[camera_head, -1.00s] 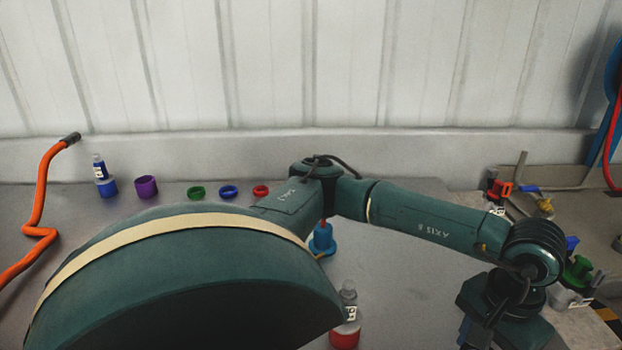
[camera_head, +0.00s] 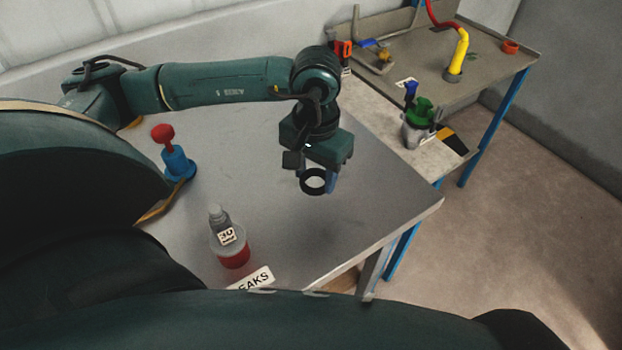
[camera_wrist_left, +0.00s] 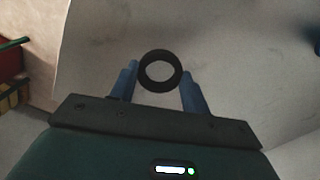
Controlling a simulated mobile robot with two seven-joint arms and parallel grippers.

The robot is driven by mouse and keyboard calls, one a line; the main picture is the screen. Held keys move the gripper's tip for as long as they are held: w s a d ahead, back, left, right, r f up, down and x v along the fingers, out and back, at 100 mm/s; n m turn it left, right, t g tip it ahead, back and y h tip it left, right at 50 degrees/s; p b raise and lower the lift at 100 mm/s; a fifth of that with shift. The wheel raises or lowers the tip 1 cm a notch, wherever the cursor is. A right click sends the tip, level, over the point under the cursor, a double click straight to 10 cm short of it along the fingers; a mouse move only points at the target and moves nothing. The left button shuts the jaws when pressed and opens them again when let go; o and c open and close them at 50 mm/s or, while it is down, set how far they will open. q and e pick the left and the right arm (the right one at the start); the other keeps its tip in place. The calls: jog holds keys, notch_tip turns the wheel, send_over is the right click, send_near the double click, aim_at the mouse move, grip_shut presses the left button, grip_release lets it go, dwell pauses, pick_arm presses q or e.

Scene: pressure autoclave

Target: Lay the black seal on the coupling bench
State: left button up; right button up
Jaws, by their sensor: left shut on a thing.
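The black seal (camera_head: 313,193) is a ring held in my left gripper (camera_head: 316,179), above the right part of the grey table (camera_head: 270,215) in the head view. In the left wrist view the seal (camera_wrist_left: 159,89) sits between the two blue fingers (camera_wrist_left: 160,82), with open space around its far side. A brown-grey bench (camera_head: 490,75) with a yellow and red hose stands at the back right; no label shows whether it is the coupling bench. My right gripper is not in view.
A pale-topped bench (camera_head: 385,125) with a green-topped grey item (camera_head: 418,125) lies between the grey table and the back bench. A bottle on a red base (camera_head: 233,255) and a blue stand with a red knob (camera_head: 176,162) stand on the grey table. Floor is clear at right.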

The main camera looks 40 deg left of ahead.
pick_arm(q)
notch_tip(320, 180, down, 4)
jog(key=shift+r, duration=0.1)
jog(key=shift+f, duration=0.35)
jog(key=o, duration=0.9)
jog(key=shift+o, duration=0.2)
jog(key=shift+r, duration=0.3)
jog(key=shift+w+r, duration=0.1)
jog(key=shift+r, duration=0.25)
notch_tip(320, 180, up, 11)
jog(key=shift+b, duration=0.4)
